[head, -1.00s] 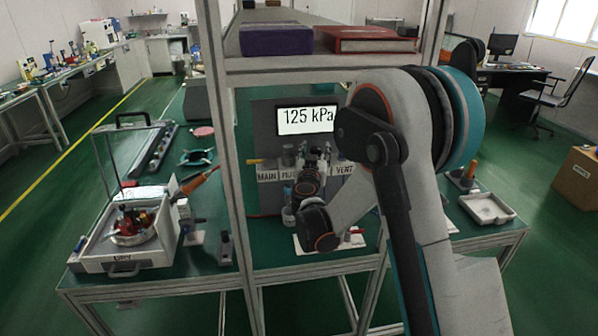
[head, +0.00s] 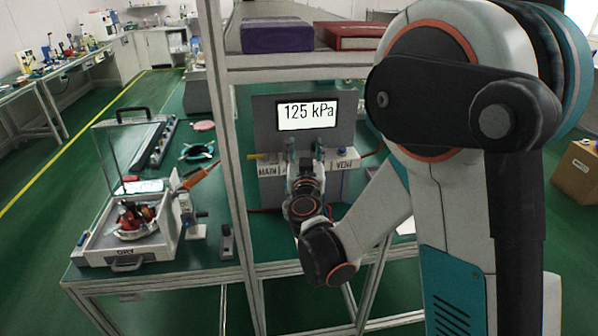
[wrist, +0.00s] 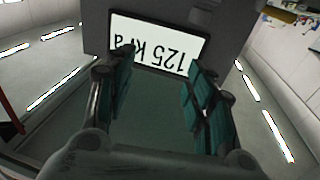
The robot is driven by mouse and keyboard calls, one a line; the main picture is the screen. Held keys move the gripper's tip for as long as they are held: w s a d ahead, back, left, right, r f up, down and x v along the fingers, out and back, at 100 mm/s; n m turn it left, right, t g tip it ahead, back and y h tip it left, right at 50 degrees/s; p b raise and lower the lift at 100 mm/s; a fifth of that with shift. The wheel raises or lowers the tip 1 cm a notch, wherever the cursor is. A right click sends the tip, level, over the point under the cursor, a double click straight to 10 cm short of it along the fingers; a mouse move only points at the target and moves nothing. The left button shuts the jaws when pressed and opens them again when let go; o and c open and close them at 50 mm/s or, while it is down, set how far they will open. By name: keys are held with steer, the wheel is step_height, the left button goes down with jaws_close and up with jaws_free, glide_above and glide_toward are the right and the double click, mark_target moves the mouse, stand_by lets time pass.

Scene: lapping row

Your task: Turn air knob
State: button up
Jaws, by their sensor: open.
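The grey panel (head: 263,122) stands on the green bench in the head view, its display (head: 307,111) reading 125 kPa. Below are white labels MAIN (head: 268,170) and VENT (head: 345,164); my arm hides what lies between them. I cannot make out the air knob, which may be behind my gripper. My gripper (head: 305,152) is at the panel's front, below the display, with its fingers apart. In the wrist view my gripper (wrist: 160,95) is open, with nothing seen between its teal pads. The display (wrist: 158,44) shows upside down beyond the fingertips.
A frame post (head: 228,150) rises left of the panel, and a shelf (head: 300,62) with a purple box (head: 277,35) and a red box (head: 347,36) is above. A lapping machine (head: 128,228) stands left on the bench. My arm fills the right side.

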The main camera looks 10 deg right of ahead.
steer(key=s+a+r+n+y+b, duration=0.2)
steer(key=s+a+r+n+y, duration=0.2)
steer(key=s+r+y, duration=0.2)
steer(key=s+f+n+g+y+b, duration=0.1)
steer(key=s+f+g, duration=0.1)
steer(key=s+g, duration=0.3)
steer(key=shift+s+f+y, duration=0.2)
steer(key=shift+s+y, duration=0.1)
steer(key=shift+s, duration=1.4)
steer(key=s+d+f+m+g+h, duration=0.1)
steer(key=s+d+f+g+h, duration=0.1)
steer(key=s, duration=0.8)
steer(key=s+d+f+m+g+h, duration=0.2)
steer(key=s+d+f+g, duration=0.2)
steer(key=s+d+f, duration=0.3)
steer(key=s+d, duration=0.1)
steer(key=s, duration=0.2)
steer(key=shift+s+d+f+g, duration=0.15)
steer(key=shift+s+d+g, duration=0.05)
steer(key=shift+s+g, duration=0.15)
